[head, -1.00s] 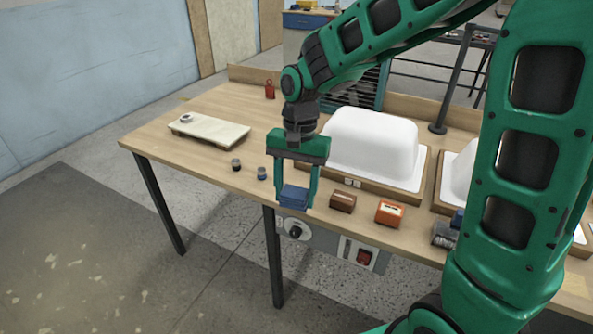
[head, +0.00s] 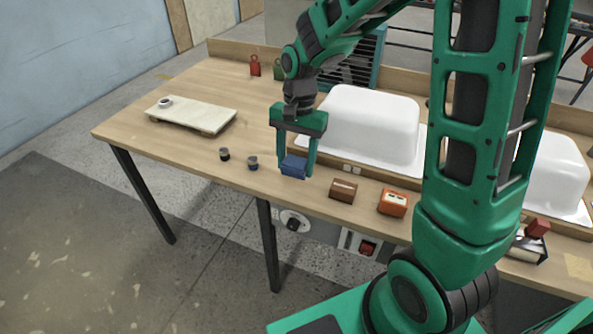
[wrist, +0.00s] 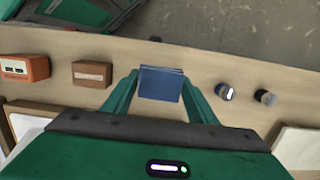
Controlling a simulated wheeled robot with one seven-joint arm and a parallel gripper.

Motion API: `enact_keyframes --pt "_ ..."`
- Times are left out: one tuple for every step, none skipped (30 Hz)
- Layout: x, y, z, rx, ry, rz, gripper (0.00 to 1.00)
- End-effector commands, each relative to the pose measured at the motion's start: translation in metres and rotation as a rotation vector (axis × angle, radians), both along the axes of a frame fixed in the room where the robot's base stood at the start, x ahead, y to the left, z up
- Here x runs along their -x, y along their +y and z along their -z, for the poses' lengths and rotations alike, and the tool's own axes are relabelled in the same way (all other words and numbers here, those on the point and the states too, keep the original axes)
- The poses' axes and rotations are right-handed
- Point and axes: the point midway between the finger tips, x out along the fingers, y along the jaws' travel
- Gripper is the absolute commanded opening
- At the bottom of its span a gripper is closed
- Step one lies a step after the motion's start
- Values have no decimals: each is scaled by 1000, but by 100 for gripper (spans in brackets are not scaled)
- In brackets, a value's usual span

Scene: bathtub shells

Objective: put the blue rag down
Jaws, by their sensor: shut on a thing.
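The blue rag (head: 294,166) is a small folded block between the fingers of my gripper (head: 296,168). My gripper is shut on it and points down over the front part of the workbench (head: 190,110). In the wrist view the rag (wrist: 161,84) sits between the two green fingertips (wrist: 160,92), with bench surface around it. I cannot tell whether the rag's underside touches the bench.
Two small dark-topped jars (head: 252,163) (head: 224,154) stand left of the rag. A brown block (head: 343,190) and an orange box (head: 392,203) stand to its right. A white tub shell (head: 370,125) is behind.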

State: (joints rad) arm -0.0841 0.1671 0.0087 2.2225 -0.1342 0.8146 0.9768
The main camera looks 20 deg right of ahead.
Motion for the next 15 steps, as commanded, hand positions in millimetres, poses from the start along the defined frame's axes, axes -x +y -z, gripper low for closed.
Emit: enact_keyframes --pt "-5 -4 4 -1 1 1 24" --pt "-8 -6 6 0 1 0 24" --pt "-10 -8 8 -1 1 -1 24" --pt "-12 -9 9 0 0 -1 24" --pt "-13 -10 10 0 0 -1 24" --pt "-14 -11 11 0 0 -1 24" --pt "-14 -12 13 0 0 -2 24" --pt "-14 -12 15 0 1 -2 24" --pt "-14 -12 20 -1 2 -2 24" --pt "-14 -12 24 0 3 -2 24" --pt "-13 -12 29 0 4 -2 24" --pt "-13 -12 35 0 3 -2 24" --pt "-13 -12 39 0 4 -2 24" --pt "-13 -12 42 0 4 -2 24" --pt "-14 -12 46 0 1 -2 24"
